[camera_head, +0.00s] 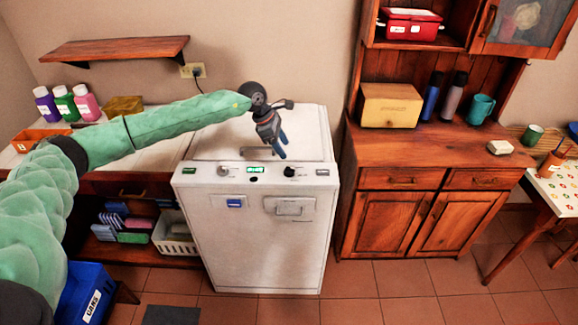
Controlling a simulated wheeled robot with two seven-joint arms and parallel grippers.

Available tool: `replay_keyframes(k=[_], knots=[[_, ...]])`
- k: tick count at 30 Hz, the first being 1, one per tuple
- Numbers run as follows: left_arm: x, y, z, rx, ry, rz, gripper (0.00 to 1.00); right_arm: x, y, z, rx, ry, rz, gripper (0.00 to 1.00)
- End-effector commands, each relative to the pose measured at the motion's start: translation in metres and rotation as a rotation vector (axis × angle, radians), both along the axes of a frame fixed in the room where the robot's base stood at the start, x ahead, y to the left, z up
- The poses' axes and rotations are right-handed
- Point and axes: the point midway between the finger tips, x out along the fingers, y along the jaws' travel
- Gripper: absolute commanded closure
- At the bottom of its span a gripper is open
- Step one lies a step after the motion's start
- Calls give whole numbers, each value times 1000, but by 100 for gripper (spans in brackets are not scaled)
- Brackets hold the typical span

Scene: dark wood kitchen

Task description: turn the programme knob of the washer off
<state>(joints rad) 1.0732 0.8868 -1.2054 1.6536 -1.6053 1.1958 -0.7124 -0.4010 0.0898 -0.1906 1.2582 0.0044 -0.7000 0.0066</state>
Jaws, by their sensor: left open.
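The white washer (262,235) stands in the middle, with its control panel along the top front edge. The panel has a black knob (290,171) right of the lit display (256,169) and a pale round knob (222,170) left of it. No readable label shows which is the programme knob, and the pointer settings are too small to tell. My left gripper (281,147) is open and empty, above the washer's top near the front, pointing down. Its fingertips appear just above and behind the black knob, apart from it. My right gripper is out of view.
A wooden cabinet (430,145) stands close on the right. A counter (150,150) with bottles is on the left, with a blue bin (84,293) below. Tiled floor in front is mostly free.

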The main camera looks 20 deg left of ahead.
Motion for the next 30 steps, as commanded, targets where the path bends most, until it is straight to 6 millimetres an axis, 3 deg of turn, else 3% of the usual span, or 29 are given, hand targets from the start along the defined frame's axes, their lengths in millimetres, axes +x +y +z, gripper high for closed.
replay_keyframes(k=[4, 14, 23, 30], knots=[[-14, 9, -5, 60, 45, -77, 45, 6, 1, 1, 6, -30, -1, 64], [-13, 1, -20, 58, 34, -103, 45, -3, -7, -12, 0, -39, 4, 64], [-12, -13, -52, 57, 33, -102, 45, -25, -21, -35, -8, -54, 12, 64], [-10, -20, -72, 58, 31, -101, 45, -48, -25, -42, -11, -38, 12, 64]])
